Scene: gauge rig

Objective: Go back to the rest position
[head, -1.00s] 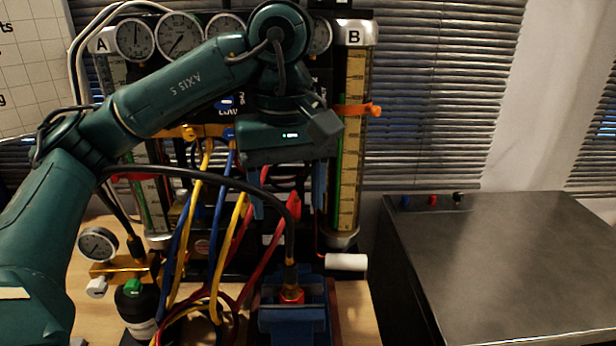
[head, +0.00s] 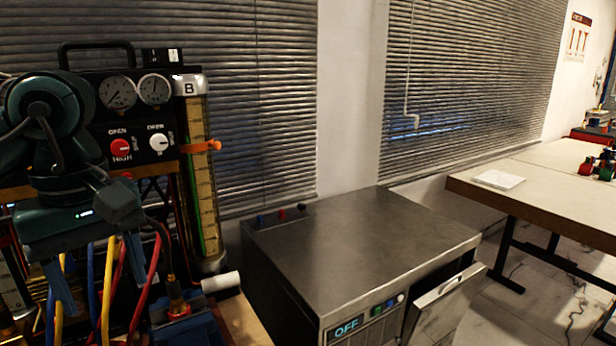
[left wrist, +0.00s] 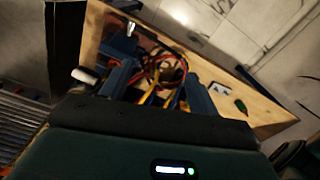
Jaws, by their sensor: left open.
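My left gripper (head: 97,278) hangs in front of the gauge rig at the left of the head view. Its two blue fingers point down and stand apart, with nothing held between them. Several coloured hoses (head: 108,290) pass behind and below the fingers. In the left wrist view my left gripper (left wrist: 158,88) is open too, with hoses and the wooden bench (left wrist: 262,108) beyond it. My right gripper is in neither view.
The rig carries gauges (head: 117,92) and tube B (head: 202,190) with an orange clamp (head: 200,147). A blue vise (head: 190,330) stands below. A dark metal cabinet (head: 365,245) is to the right, its front flap (head: 445,305) open. A work table (head: 545,190) stands farther right.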

